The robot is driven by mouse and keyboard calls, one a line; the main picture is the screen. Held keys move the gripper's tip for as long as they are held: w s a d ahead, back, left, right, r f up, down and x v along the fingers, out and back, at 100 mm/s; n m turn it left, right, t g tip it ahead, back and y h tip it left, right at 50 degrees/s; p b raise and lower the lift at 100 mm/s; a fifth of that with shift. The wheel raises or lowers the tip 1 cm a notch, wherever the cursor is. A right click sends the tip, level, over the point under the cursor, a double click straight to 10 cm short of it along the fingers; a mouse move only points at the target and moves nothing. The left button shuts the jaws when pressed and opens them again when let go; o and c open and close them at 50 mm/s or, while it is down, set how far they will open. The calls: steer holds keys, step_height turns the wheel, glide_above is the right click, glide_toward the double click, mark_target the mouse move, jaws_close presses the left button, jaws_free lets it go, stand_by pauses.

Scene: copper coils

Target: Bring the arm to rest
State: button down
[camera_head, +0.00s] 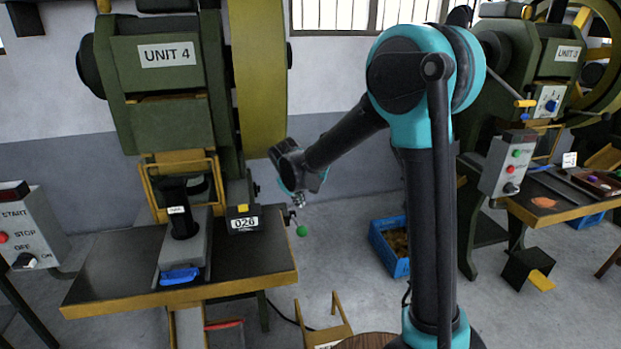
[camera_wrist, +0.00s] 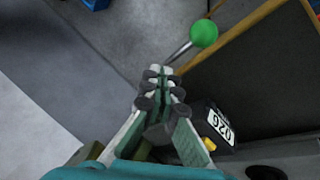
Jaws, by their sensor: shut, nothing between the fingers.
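My arm stands to the right of the Unit 4 machine in the head view, its forearm reaching left and down. My gripper (camera_head: 299,199) hangs near the right edge of that machine's table, beside the black box labelled 026 (camera_head: 244,220). In the wrist view my gripper (camera_wrist: 160,88) is shut with its fingertips together and nothing between them. A green ball knob (camera_wrist: 203,33) on a metal rod shows just beyond the fingertips. The same green knob (camera_head: 302,231) is below the gripper in the head view. I cannot tell whether the fingers touch the rod.
The Unit 4 machine (camera_head: 160,90) and its table (camera_head: 110,270) stand at left. A start/stop control box (camera_head: 30,235) is at far left. A blue crate (camera_head: 388,250) and a small wooden stool (camera_head: 325,325) stand on the floor. Another machine (camera_head: 520,60) stands at right.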

steer(key=s+d+m, duration=0.2)
steer(key=s+d, duration=0.3)
steer(key=d, duration=0.4)
steer(key=s+d+f+m, duration=0.2)
steer(key=s+d+m, duration=0.1)
steer(key=s+d, duration=0.5)
steer(key=s+d+f+m+g+y, duration=0.1)
steer(key=s+d+f+m, duration=0.2)
steer(key=s+d, duration=0.6)
steer(key=s+m, duration=0.1)
steer(key=s, duration=0.4)
steer(key=shift+f, duration=0.2)
